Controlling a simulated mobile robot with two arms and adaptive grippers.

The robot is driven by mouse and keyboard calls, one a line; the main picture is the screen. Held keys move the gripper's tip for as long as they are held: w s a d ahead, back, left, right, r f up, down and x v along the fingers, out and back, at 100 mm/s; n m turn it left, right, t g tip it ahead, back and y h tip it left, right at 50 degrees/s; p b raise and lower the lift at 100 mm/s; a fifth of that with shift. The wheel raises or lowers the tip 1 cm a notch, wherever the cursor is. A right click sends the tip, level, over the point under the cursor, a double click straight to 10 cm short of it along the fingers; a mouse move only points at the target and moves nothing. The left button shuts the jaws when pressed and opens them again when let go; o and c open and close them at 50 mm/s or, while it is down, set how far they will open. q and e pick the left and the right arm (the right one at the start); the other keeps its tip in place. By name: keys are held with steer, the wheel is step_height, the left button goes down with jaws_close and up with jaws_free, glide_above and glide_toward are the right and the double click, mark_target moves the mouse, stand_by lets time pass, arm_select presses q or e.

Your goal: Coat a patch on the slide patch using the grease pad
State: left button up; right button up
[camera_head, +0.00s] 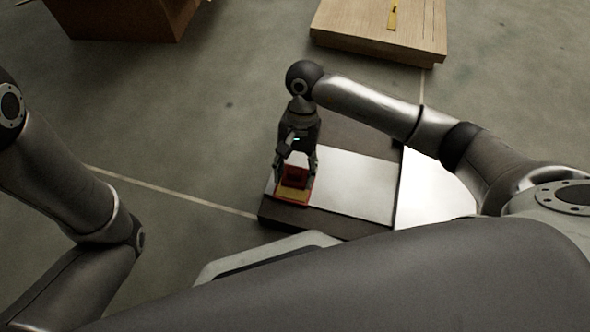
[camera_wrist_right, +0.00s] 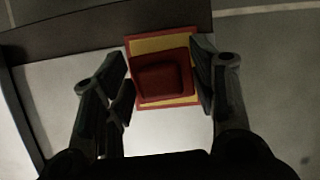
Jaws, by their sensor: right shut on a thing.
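The grease pad, a dark red block (camera_wrist_right: 163,80), is between the fingers of my right gripper (camera_head: 296,168), which is shut on it. It also shows in the head view (camera_head: 296,174). Under it is the slide patch, a yellow square with a red border (camera_wrist_right: 150,45), also seen in the head view (camera_head: 291,194). The pad covers the middle of the patch; I cannot tell whether it touches. The patch lies at the left end of a pale plate (camera_head: 355,186). My left arm shows at the left, but its gripper is out of view.
The plate lies on a dark brown board or tabletop (camera_head: 325,224). A light wooden surface (camera_head: 360,30) with a small yellow object (camera_head: 392,18) stands at the back. A brown box-like piece (camera_head: 120,20) is at the back left. Open grey floor lies between.

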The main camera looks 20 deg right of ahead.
mark_target(295, 170)
steer(key=shift+r+p, duration=1.35)
steer(key=shift+r, duration=1.25)
